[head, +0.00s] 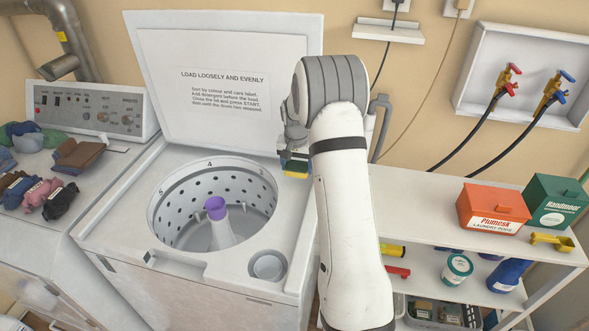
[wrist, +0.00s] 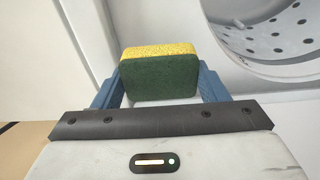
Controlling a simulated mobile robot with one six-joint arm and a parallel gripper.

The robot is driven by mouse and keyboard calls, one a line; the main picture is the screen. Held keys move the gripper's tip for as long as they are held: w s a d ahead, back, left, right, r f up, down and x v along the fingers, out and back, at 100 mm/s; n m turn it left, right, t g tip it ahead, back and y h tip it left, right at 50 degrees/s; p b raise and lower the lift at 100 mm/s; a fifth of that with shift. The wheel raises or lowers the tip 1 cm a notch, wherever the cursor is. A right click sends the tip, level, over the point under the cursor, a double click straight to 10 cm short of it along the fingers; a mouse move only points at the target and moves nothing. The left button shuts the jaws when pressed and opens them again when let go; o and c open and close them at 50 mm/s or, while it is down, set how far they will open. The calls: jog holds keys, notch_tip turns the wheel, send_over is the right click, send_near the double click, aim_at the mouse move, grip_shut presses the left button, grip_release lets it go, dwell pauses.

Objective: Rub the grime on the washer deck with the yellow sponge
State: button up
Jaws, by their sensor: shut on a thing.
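The yellow sponge (wrist: 160,75) with a dark green scrub side is held between the blue fingers of my gripper (wrist: 160,88) in the wrist view. In the head view my gripper (head: 293,165) is at the back right of the open washer's drum opening, with a bit of the sponge (head: 295,174) showing below it. The washer deck (head: 282,228) is white and surrounds the drum opening. I cannot make out the grime in either view. My arm hides part of the deck's right side. I cannot tell whether the sponge touches the deck.
The raised washer lid (head: 225,120) stands behind the drum. The drum (head: 180,205) is open, with a purple-topped agitator (head: 215,208). A white shelf (head: 430,210) at right holds an orange box (head: 492,207) and a green box (head: 550,203). Folded clothes (head: 80,155) lie at left.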

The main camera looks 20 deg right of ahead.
jog(key=shift+r, duration=0.95)
jog(key=shift+r+p, duration=0.9)
jog(key=shift+r, duration=0.65)
jog(key=shift+f, duration=0.15)
